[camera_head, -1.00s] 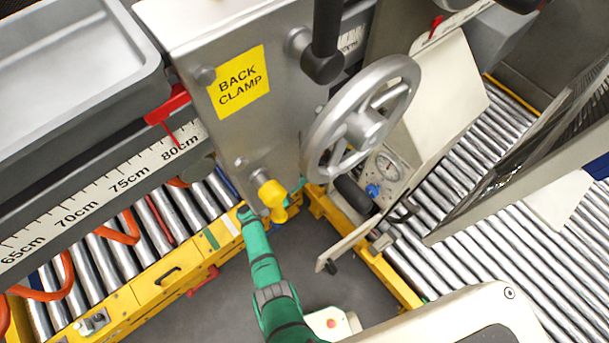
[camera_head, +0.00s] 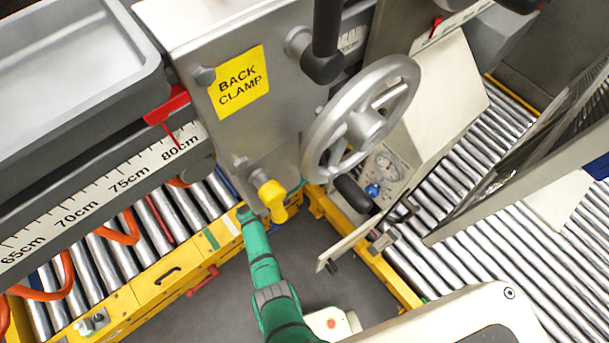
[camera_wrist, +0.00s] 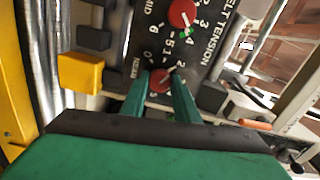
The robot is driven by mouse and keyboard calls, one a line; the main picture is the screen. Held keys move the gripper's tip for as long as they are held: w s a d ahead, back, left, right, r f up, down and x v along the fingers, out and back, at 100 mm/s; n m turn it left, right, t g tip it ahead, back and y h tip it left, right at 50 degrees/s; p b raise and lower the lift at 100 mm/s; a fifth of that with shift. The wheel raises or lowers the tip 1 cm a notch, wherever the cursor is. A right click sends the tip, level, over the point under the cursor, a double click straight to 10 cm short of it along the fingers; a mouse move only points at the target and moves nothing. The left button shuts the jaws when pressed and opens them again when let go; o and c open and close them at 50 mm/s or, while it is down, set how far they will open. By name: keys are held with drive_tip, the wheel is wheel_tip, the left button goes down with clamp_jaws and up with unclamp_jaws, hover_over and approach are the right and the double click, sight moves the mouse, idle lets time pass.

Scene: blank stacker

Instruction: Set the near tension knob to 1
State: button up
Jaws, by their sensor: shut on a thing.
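The near tension knob (camera_wrist: 161,81) is a small red knob on a dark panel, by the word NEAR. In the wrist view my gripper (camera_wrist: 162,84) has its two green fingers closed around it, one on each side. Dial figures show around it, with a 0 at its upper left and a 2 at its upper right. The fingers partly cover the knob, and I cannot read its pointer surely. In the head view my green arm (camera_head: 267,270) reaches up to the machine, and the knob is hidden.
A second red knob (camera_wrist: 183,13), marked MID, sits above on the BELT TENSION panel (camera_wrist: 215,45). A yellow block (camera_wrist: 80,72) is left of the near knob. In the head view a yellow handle (camera_head: 271,195) and a handwheel (camera_head: 362,120) are close to my arm.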

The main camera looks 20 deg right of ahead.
drive_tip(key=n, duration=0.5)
drive_tip(key=shift+s+f+n, duration=0.1)
drive_tip(key=shift+n, duration=0.2)
idle(0.4)
drive_tip(key=o, duration=1)
drive_tip(key=shift+o, duration=0.2)
drive_tip(key=shift+a, duration=0.15)
drive_tip(key=v, duration=1)
drive_tip(key=shift+a, duration=0.25)
drive_tip(key=shift+s, duration=0.1)
